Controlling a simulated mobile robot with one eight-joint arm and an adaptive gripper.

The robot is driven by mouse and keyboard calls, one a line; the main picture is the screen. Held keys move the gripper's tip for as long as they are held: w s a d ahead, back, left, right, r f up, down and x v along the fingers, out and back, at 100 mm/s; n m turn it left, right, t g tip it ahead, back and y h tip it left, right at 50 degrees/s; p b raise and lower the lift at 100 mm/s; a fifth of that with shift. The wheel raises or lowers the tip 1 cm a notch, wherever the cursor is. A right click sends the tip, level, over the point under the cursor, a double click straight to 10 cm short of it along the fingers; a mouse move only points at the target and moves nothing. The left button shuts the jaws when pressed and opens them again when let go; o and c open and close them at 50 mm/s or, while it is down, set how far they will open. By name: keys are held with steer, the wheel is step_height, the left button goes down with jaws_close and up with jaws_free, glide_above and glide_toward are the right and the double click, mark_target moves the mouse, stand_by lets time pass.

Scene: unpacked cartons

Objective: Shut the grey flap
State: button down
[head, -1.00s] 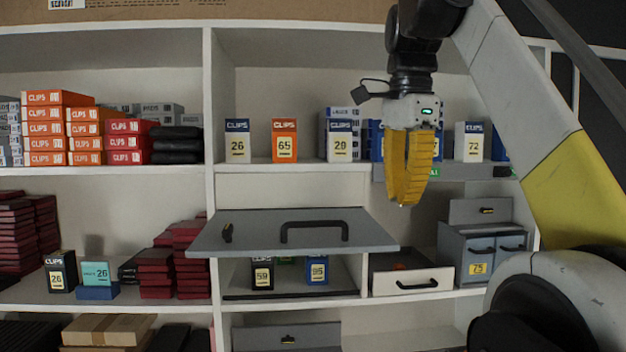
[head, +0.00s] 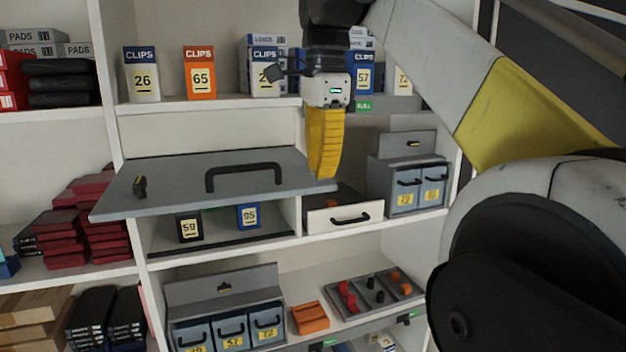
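The grey flap (head: 180,182) stands open above a shelf compartment, sticking out roughly level toward me. It has a black bar handle (head: 245,178) and a small black latch (head: 139,187) at its left. Under it a black box marked 59 (head: 189,226) and a blue box marked 95 (head: 248,216) stand in the open compartment. My gripper (head: 324,176) has yellow fingers pointing down at the right end of the flap. The fingers overlap in this view, so their gap is hidden. Whether they touch the flap cannot be told.
A white drawer (head: 342,216) with a black handle sits right of the compartment, below my gripper. A grey bin unit (head: 408,186) stands further right. Clip boxes, such as an orange one marked 65 (head: 199,73), line the shelf above. A sectioned tray (head: 374,294) lies below.

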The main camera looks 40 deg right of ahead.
mark_target(318, 183)
steer(key=f, duration=0.3)
steer(key=shift+w, duration=0.4)
steer(key=w+d+f+t+h+b, duration=0.1)
steer(key=w+f+t+b, duration=0.25)
steer(key=f+b, duration=0.45)
steer(key=w+d+f+t+h+b, duration=0.1)
steer(key=w+f+t+b, duration=0.1)
steer(key=f+t+b, duration=0.5)
steer(key=shift+w+d+f+t+h+b, duration=0.45)
steer(key=shift+w+d+f+b, duration=0.4)
steer(key=shift+w+f+b, duration=1.35)
steer(key=shift+w+d+f+t+h+b, duration=0.55)
steer(key=shift+w+f, duration=1.05)
steer(key=shift+w, duration=1.6)
steer(key=shift+w+d+f+t+h+b, duration=0.2)
steer(key=shift+w+d+f+t+b, duration=0.35)
steer(key=shift+w+d+f+b, duration=1.15)
steer(key=shift+w+a+f, duration=0.1)
steer(key=shift+w+a, duration=0.2)
steer(key=shift+w, duration=0.25)
steer(key=shift+w+a+f, duration=0.1)
steer(key=shift+w+a, duration=0.15)
steer(key=shift+w, duration=0.25)
